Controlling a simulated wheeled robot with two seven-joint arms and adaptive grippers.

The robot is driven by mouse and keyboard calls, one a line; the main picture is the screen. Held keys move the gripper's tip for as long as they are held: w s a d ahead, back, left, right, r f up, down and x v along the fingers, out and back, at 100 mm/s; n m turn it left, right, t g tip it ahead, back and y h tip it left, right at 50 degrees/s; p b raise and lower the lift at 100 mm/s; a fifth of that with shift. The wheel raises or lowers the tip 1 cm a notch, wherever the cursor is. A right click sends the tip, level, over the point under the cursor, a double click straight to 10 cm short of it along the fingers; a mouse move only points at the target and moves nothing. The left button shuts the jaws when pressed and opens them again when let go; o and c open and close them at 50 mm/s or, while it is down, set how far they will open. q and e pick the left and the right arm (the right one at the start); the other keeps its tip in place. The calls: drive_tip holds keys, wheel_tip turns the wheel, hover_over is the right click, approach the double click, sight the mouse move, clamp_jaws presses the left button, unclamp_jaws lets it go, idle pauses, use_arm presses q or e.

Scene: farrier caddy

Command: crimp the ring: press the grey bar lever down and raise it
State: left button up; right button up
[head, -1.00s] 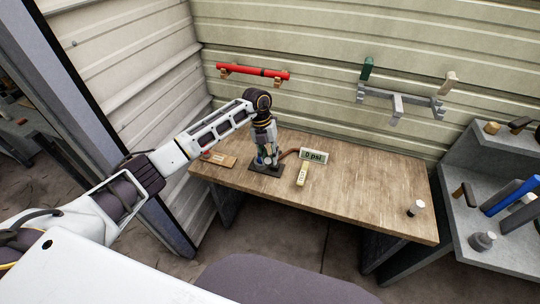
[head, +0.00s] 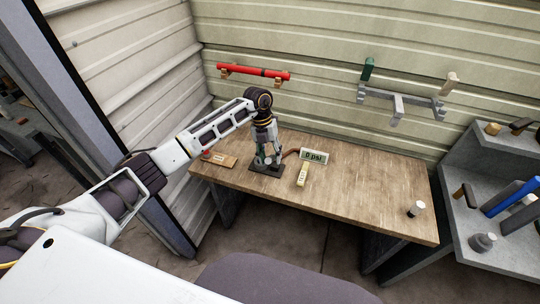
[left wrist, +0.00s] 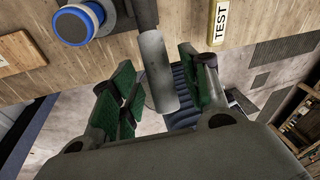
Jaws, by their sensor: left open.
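The grey bar lever (left wrist: 157,70) comes down from the top of the left wrist view as a thick, rounded bar. Its end shows between the two spread, green-padded fingers of my left gripper (left wrist: 155,88), with a visible gap on either side. In the head view my left gripper (head: 267,153) points down over the dark base plate (head: 266,171) on the bench and hides most of the tool there. A round blue-and-grey part (left wrist: 72,24) sits left of the lever in the wrist view. My right gripper does not show.
A "0 psi" display (head: 314,156) and a pale TEST block (head: 302,174) stand just right of the base plate. A small wooden board (head: 219,159) lies to its left. The wooden bench (head: 365,190) is mostly clear further right, up to a white-topped dark object (head: 416,209).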

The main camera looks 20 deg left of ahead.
use_arm(q)
drive_tip(key=v, duration=1.2)
drive_tip(key=shift+w, duration=0.1)
idle(0.4)
